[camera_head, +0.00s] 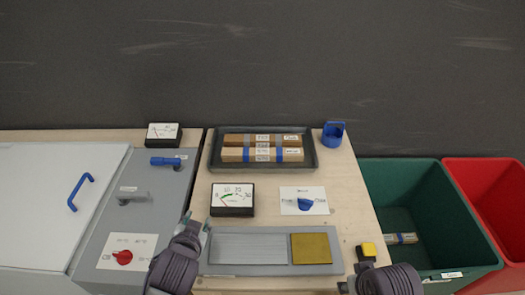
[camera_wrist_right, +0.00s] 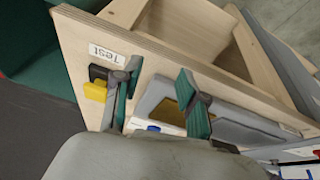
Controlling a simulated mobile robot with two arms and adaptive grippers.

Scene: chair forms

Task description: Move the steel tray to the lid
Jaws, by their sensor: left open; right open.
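A dark tray (camera_head: 214,160) holds two wrapped packages at the back of the wooden table. A grey flat tray (camera_head: 250,270) with a silver plate and a brass plate lies at the front edge; I cannot tell for sure which is the steel tray. A white lid (camera_head: 50,190) with a blue handle is at the far left. My left gripper (camera_head: 196,226) is open and empty by the grey tray's left end. My right gripper (camera_wrist_right: 158,92) is open at the table's front edge, near the grey tray's brass end (camera_wrist_right: 160,95); its fingers are mostly hidden in the head view.
A gauge (camera_head: 232,197), a blue knob on a white card (camera_head: 304,203) and a blue holder (camera_head: 333,133) stand on the table. A yellow-black button (camera_head: 367,250) is at the front right. Green (camera_head: 400,185) and red (camera_head: 490,180) bins stand right. A grey switch panel (camera_head: 150,200) is left.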

